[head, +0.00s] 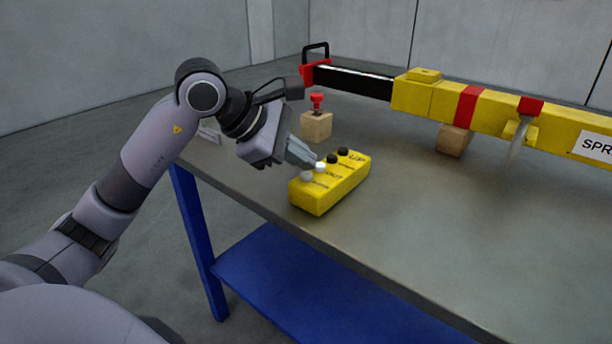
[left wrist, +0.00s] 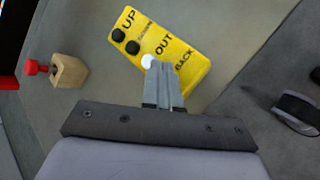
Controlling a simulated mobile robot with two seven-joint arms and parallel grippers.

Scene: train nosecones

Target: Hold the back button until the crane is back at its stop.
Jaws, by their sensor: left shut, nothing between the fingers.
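The yellow button box (head: 322,196) lies on the table, with two black and two pale buttons in a row. In the left wrist view its labels (left wrist: 184,60) include UP, OUT and BACK. A white button (left wrist: 149,61) shows by OUT; the button by BACK is hidden behind my fingers. My left gripper (head: 313,163) is shut and empty, pointing down at the pale buttons. In the left wrist view its fingertips (left wrist: 163,68) overlap the box near BACK. I cannot tell whether they touch or press a button. My right gripper is not in view.
A long yellow beam (head: 483,111) with red bands and lettering "SPR" rests along the table's back on a wooden block (head: 454,140). A red-topped wooden block (head: 316,125) stands behind the box. The grey tabletop (head: 430,230) right of the box is clear.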

